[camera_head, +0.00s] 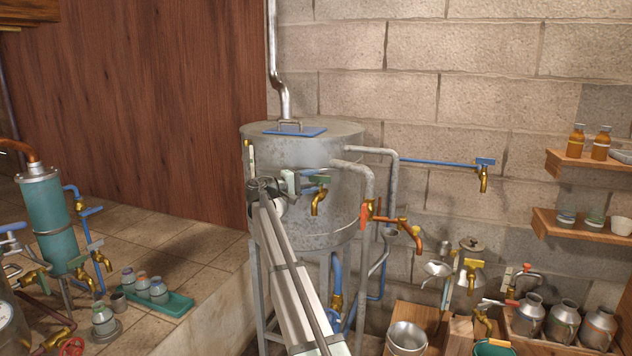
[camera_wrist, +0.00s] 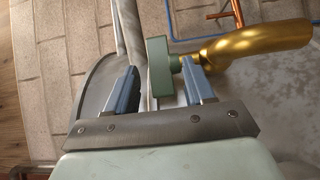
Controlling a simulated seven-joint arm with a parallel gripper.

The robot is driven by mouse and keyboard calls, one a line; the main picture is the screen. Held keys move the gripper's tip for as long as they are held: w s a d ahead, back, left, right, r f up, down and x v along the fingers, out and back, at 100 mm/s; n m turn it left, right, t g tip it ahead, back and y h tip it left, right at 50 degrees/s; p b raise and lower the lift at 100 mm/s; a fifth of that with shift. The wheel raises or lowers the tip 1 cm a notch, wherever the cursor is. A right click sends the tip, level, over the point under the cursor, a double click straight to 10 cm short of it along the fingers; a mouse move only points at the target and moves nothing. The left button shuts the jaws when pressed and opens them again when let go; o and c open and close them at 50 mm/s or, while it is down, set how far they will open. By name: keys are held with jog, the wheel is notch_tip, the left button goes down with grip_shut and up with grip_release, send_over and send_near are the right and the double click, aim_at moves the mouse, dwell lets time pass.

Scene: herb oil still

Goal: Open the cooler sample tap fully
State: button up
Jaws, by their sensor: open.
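A brass tap (camera_head: 318,203) with a green handle (camera_head: 316,180) sits on the front of a round galvanized tank (camera_head: 335,215). My gripper (camera_head: 297,183) is at this tap, its arm reaching up from below. In the wrist view, my gripper (camera_wrist: 160,72) is open, with a blue-grey finger on each side of the green handle (camera_wrist: 158,68). The handle lies between the fingers, closer to the right one; contact cannot be made out. The brass spout (camera_wrist: 262,42) extends to the right beyond the right finger. No label shows which tap belongs to the cooler.
Another brass tap (camera_head: 483,178) with a blue handle ends a wall pipe. A copper-spouted tap (camera_head: 400,228) with an orange fitting is right of the tank. Metal cans (camera_head: 563,318) stand at lower right. A teal still (camera_head: 47,222) and a green bottle tray (camera_head: 172,304) are at left.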

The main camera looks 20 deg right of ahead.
jog(key=shift+w+d, duration=0.1)
jog(key=shift+d, duration=0.85)
jog(key=shift+c, duration=0.2)
jog(key=c, duration=0.9)
